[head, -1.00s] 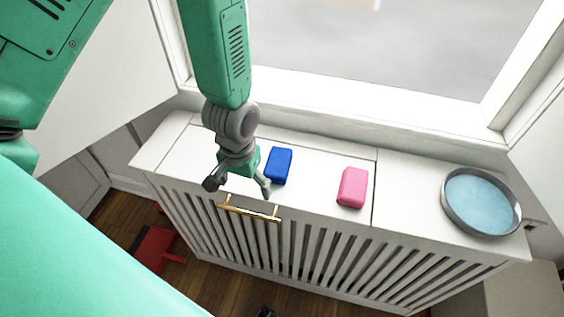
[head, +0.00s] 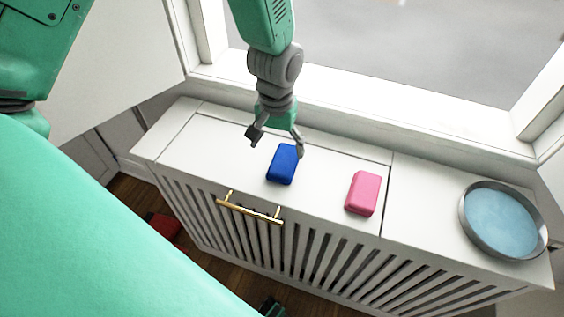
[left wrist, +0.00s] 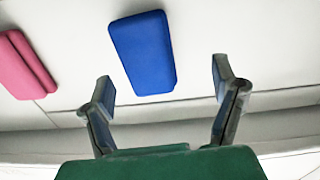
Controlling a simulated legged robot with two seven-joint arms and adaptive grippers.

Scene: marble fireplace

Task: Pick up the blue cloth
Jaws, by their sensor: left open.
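The blue cloth (head: 282,165) is a folded, rounded block lying on the white cabinet top in the head view. In the left wrist view the blue cloth (left wrist: 143,52) lies beyond the fingertips, roughly between their lines. My left gripper (head: 275,146) is open and empty at the window side of the cloth, with its fingers spread. Its fingers also show in the left wrist view (left wrist: 164,85), apart from the cloth.
A pink folded cloth (head: 363,193) lies right of the blue one. A round grey-rimmed tray (head: 463,224) with a light blue inside is at the right end. A gold handle (head: 248,212) is on the slatted front. The window sill (head: 350,100) runs behind.

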